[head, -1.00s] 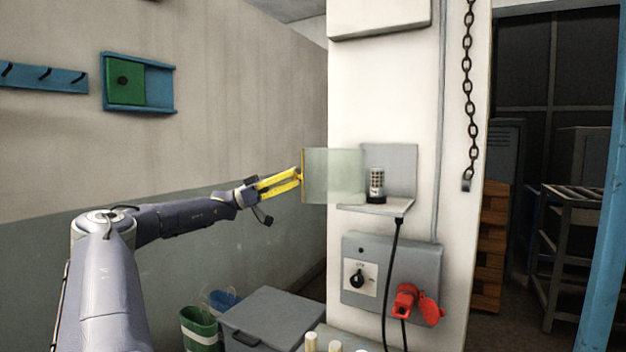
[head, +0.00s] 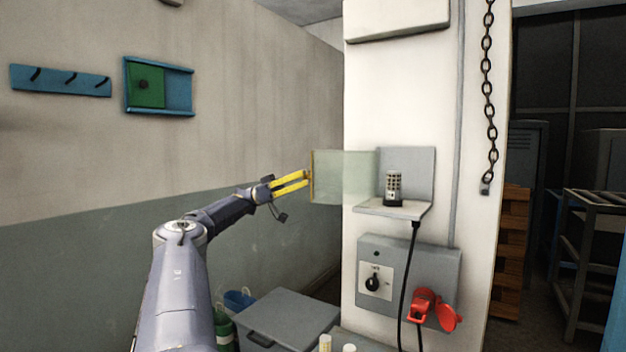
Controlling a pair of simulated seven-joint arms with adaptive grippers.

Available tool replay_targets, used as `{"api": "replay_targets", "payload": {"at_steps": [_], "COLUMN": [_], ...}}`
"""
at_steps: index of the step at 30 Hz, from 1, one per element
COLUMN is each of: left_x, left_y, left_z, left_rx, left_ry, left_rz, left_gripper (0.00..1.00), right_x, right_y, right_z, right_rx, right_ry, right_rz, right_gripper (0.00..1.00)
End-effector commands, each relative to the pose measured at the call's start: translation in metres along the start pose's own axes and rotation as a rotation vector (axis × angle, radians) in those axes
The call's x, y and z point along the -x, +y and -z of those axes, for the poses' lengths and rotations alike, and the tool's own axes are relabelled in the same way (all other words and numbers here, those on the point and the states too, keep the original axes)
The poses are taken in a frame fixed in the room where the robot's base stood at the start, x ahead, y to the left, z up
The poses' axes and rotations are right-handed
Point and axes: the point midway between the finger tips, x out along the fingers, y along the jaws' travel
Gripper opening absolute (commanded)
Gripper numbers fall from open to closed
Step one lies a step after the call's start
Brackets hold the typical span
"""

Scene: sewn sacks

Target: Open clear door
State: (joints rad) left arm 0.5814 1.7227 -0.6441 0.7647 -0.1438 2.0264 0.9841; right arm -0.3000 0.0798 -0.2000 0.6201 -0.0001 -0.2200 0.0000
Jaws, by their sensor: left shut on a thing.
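The clear door (head: 345,177) is a pale see-through panel in the head view, swung out to the left of a small grey wall shelf (head: 393,208). Its left edge has a yellowish strip. My left gripper (head: 307,180), with yellow fingers, is shut on that left edge. A small device with a dark base (head: 393,188) stands on the shelf, uncovered by the door. My right gripper is not in view.
A grey switch box (head: 410,280) with a red socket hangs below the shelf, with a black cable beside it. A chain (head: 489,90) hangs at the right. A grey lidded bin (head: 290,318) stands below my left arm.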

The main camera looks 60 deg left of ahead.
Motion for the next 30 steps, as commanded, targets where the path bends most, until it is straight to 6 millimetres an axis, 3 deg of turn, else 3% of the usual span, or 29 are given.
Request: {"api": "replay_targets", "payload": {"at_steps": [1, 12, 26, 27, 30], "left_x": [0.003, 0.015, 0.016, 0.016, 0.016], "left_y": [-0.003, -0.003, -0.003, -0.003, -0.003], "left_z": [-0.007, -0.003, -0.003, -0.003, -0.002], "left_rx": [0.009, 0.013, 0.014, 0.014, 0.013], "left_ry": [-0.011, -0.012, -0.014, -0.014, -0.013], "left_rz": [0.004, -0.005, -0.006, -0.006, -0.006], "left_gripper": [0.0, 0.0, 0.0, 0.12, 0.24], "right_x": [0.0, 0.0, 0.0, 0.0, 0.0], "right_y": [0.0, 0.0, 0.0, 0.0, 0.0], "right_z": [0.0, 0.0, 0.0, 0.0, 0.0], "right_rx": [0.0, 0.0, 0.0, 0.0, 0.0], "right_ry": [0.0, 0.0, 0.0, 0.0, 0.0], "right_rz": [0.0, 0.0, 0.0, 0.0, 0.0], "right_gripper": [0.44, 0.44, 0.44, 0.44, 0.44]}}
